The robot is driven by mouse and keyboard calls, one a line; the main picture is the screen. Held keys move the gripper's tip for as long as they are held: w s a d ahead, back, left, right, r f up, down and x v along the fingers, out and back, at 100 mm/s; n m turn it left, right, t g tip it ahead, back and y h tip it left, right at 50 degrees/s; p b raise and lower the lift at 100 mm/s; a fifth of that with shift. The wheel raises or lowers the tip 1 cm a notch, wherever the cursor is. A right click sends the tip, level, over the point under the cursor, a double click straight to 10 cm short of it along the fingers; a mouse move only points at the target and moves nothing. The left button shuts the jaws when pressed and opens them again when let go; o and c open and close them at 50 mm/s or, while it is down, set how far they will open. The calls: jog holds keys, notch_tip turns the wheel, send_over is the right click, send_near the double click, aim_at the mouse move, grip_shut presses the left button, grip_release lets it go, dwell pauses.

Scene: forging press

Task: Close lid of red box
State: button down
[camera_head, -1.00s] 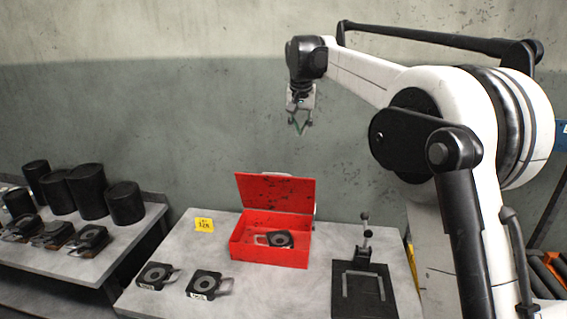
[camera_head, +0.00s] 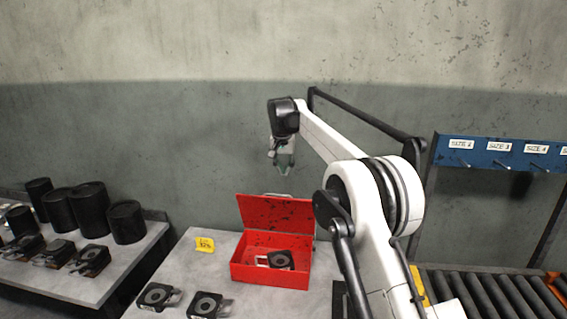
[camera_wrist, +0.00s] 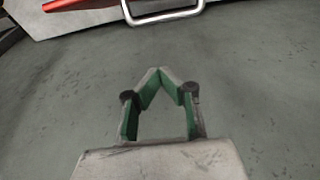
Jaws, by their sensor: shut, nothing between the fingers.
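The red box (camera_head: 262,273) stands on the grey table with its lid (camera_head: 285,215) open and raised at the back. A metal handle (camera_head: 277,197) sits on the lid's upper edge. The handle also shows at the top of the wrist view (camera_wrist: 166,20), beside a red strip of the lid (camera_wrist: 62,5). A black part with a metal loop (camera_head: 281,260) lies inside the box. My gripper (camera_head: 285,171) is shut and empty, above and behind the lid, apart from it. Its green-padded fingers meet at the tips in the wrist view (camera_wrist: 160,72).
Black parts (camera_head: 157,296) lie on the table in front of the box, and a yellow tag (camera_head: 205,244) stands at its left. A left bench (camera_head: 110,275) holds black cylinders (camera_head: 90,208). At right are a roller conveyor (camera_head: 490,295) and a blue labelled rack (camera_head: 497,152).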

aim_at(278, 210)
notch_tip(278, 210, down, 6)
jog(key=s+p, duration=0.1)
jog(key=s, duration=0.1)
jog(key=shift+s+a, duration=0.15)
jog(key=shift+f, duration=0.1)
jog(key=shift+s, duration=0.1)
dwell(0.5)
